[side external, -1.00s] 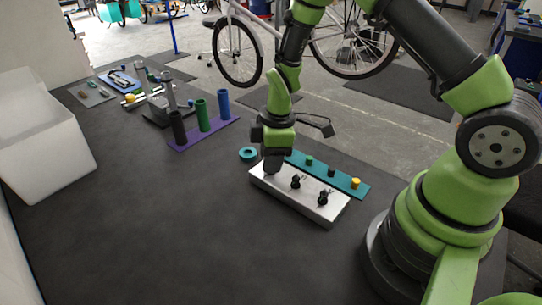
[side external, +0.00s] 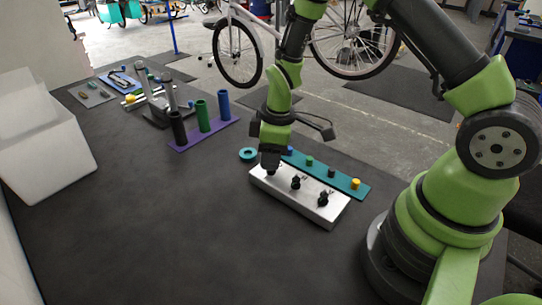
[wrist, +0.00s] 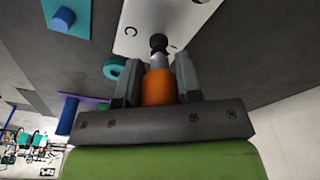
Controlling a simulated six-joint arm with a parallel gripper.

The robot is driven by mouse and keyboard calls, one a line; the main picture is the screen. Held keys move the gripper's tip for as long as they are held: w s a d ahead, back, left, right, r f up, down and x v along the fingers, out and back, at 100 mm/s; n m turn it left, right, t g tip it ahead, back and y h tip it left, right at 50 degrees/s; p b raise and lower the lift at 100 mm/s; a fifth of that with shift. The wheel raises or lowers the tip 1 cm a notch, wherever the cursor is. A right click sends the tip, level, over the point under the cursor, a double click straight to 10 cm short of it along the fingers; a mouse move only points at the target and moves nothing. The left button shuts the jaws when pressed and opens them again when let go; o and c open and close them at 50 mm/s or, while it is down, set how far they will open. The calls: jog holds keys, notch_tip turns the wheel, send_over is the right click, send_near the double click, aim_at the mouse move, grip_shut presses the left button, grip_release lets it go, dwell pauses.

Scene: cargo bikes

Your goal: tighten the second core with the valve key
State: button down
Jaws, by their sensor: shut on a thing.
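The white block (side external: 300,201) lies on the dark bench with two black valve stems in plain view, a middle one (side external: 295,182) and a right one (side external: 323,198). My gripper (side external: 270,168) is over the block's left end and hides what is there in the side view. In the wrist view my gripper (wrist: 158,78) is shut on the valve key (wrist: 158,88), which has an orange handle and a grey shaft. A black knob-like piece (wrist: 158,42) sits at the shaft's end, over the white block (wrist: 128,38). I cannot tell whether key and stem are engaged.
A teal strip (side external: 343,180) with small coloured caps lies behind the block. A teal ring (side external: 248,155) is left of it. A purple rack (side external: 222,131) with coloured tubes and a white bin (side external: 50,155) stand further left. The bench front is clear.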

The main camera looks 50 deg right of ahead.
jog(key=shift+r, duration=3.05)
